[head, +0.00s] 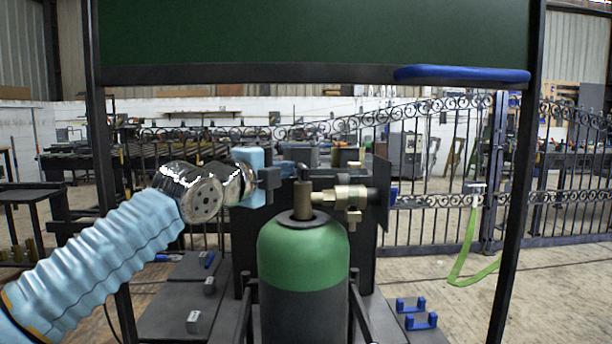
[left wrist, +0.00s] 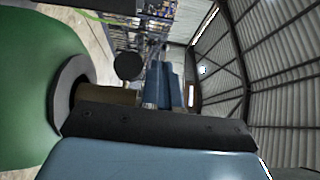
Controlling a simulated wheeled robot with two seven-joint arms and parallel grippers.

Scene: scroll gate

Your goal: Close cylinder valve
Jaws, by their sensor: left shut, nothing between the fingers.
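The gas cylinder (head: 303,255) stands upright in the middle of the head view, with a green shoulder and a dark body. A brass valve stem (head: 303,200) rises from its dark collar, with a brass fitting (head: 345,197) pointing right. My left gripper (head: 275,180) is shut and empty, just left of the valve top. I cannot tell if it touches the valve. In the left wrist view the green shoulder (left wrist: 35,90) and the brass stem (left wrist: 108,96) lie beside my dark finger (left wrist: 150,127), which partly hides the stem. The valve's handle is not clear. My right gripper is not in view.
A dark upright plate (head: 381,195) stands right of the fitting. A dark frame with a green panel (head: 310,35) surrounds the cylinder. A blue bar (head: 462,74) is at upper right. Blue brackets (head: 420,321) lie on the low right base. An ornate gate (head: 430,180) stands behind.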

